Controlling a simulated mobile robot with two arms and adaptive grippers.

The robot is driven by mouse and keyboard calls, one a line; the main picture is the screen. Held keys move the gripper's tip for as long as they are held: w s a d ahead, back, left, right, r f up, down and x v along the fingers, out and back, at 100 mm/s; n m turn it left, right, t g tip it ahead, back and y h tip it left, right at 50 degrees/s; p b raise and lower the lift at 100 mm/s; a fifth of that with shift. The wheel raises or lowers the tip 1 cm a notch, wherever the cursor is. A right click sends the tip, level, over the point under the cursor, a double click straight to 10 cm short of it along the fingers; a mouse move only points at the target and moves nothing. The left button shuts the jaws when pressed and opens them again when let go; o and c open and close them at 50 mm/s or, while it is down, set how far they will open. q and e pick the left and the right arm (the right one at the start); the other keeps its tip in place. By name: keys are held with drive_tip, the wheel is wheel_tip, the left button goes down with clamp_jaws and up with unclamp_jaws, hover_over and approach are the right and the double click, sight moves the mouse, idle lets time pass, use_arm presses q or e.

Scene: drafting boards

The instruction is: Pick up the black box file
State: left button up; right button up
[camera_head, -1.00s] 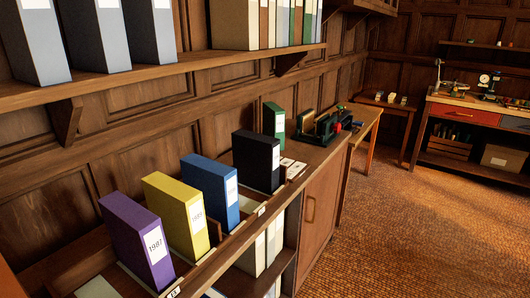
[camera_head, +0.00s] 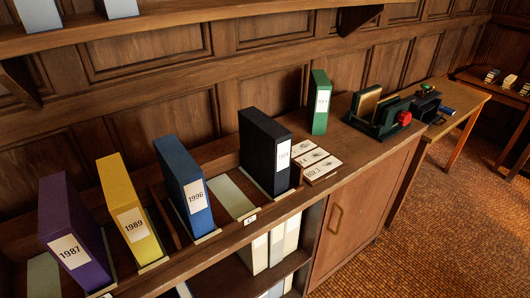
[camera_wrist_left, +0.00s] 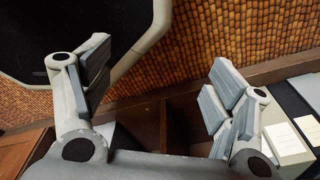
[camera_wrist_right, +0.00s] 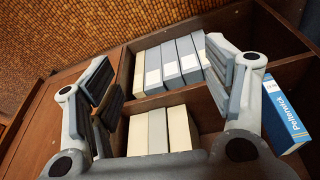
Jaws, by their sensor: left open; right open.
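The black box file (camera_head: 265,150) stands upright on the shelf top in the head view, its white label facing the front. It stands right of the blue file (camera_head: 184,184) with an empty slot between them, and left of some small cards. Neither gripper shows in the head view. In the left wrist view my left gripper (camera_wrist_left: 155,95) is open and empty, with shelf compartments beyond it. In the right wrist view my right gripper (camera_wrist_right: 165,95) is open and empty, facing lower shelves of pale files (camera_wrist_right: 172,65). Neither gripper touches the black file in these views.
Purple (camera_head: 72,232) and yellow (camera_head: 130,210) files stand to the left, and a green file (camera_head: 320,102) behind right. Flat cards (camera_head: 315,160) lie beside the black file. A green device (camera_head: 385,115) sits farther right. A wall shelf (camera_head: 200,30) overhangs behind.

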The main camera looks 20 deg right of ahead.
sight(282, 170)
drive_tip(key=w+a+r+m+t+y, duration=0.1)
drive_tip(key=w+r+m, duration=0.1)
drive_tip(key=r, duration=0.4)
drive_tip(key=w+a+r+m+t, duration=0.1)
drive_tip(key=w+r, duration=0.1)
drive_tip(key=r, duration=0.3)
drive_tip(key=w+a+r+m+t+y, duration=0.2)
drive_tip(key=w+r+m+t+y, duration=0.2)
drive_tip(key=w+r+m, duration=0.6)
drive_tip(key=w+d+r+m+t, duration=0.2)
drive_tip(key=w+r+m, duration=0.1)
drive_tip(key=w+m, duration=0.2)
drive_tip(key=w+d+r+m+t, duration=0.2)
drive_tip(key=w+r+m+t, duration=0.1)
drive_tip(key=m, duration=0.5)
drive_tip(key=w+d+r+m+t, duration=0.2)
drive_tip(key=w+r+m, duration=0.3)
drive_tip(key=w+m, duration=0.2)
drive_tip(key=shift+w+d+r+m+t, duration=0.25)
drive_tip(key=shift+w+m+t, duration=0.05)
drive_tip(key=shift+w+t, duration=0.15)
drive_tip(key=shift+w+r, duration=0.15)
drive_tip(key=shift+w, duration=0.2)
drive_tip(key=x, duration=0.5)
drive_tip(key=shift+r+p+x, duration=0.2)
drive_tip(key=shift+p+x, duration=0.1)
drive_tip(key=shift+x, duration=1)
drive_tip(key=shift+r+p+x, duration=0.2)
drive_tip(key=shift+p+x, duration=0.05)
drive_tip(key=shift+x, duration=1.05)
